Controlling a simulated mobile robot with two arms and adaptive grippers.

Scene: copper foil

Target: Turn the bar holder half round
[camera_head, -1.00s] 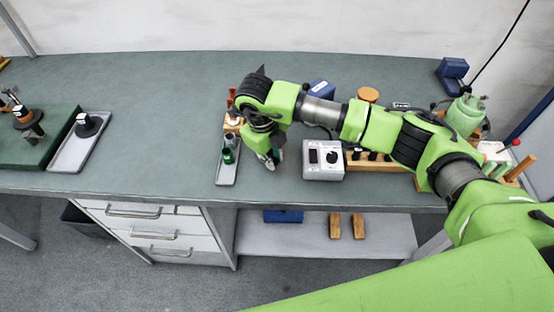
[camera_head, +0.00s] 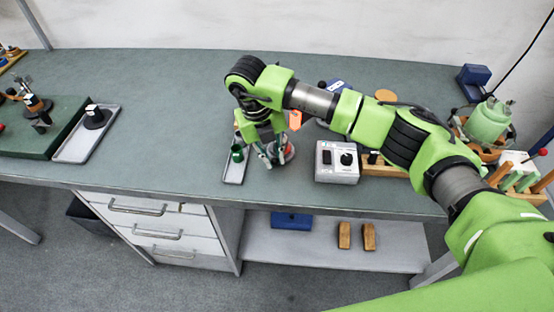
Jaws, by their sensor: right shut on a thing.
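My right gripper (camera_head: 268,160) points down over the bench, right beside a small grey tray. It is shut on what seems to be the bar holder (camera_head: 287,151), a small pale and red piece mostly hidden behind the fingers. An orange part (camera_head: 295,120) shows just above it, right of my wrist; I cannot tell if it belongs to the holder. Whether the holder touches the bench is unclear. My left gripper is not in view.
The grey tray (camera_head: 233,173) carries a green cup (camera_head: 237,153). A grey meter box (camera_head: 337,162) stands close on the right, with a wooden rack (camera_head: 385,170) beyond. Another tray (camera_head: 75,151) and a green board (camera_head: 35,147) lie at left. The bench between is clear.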

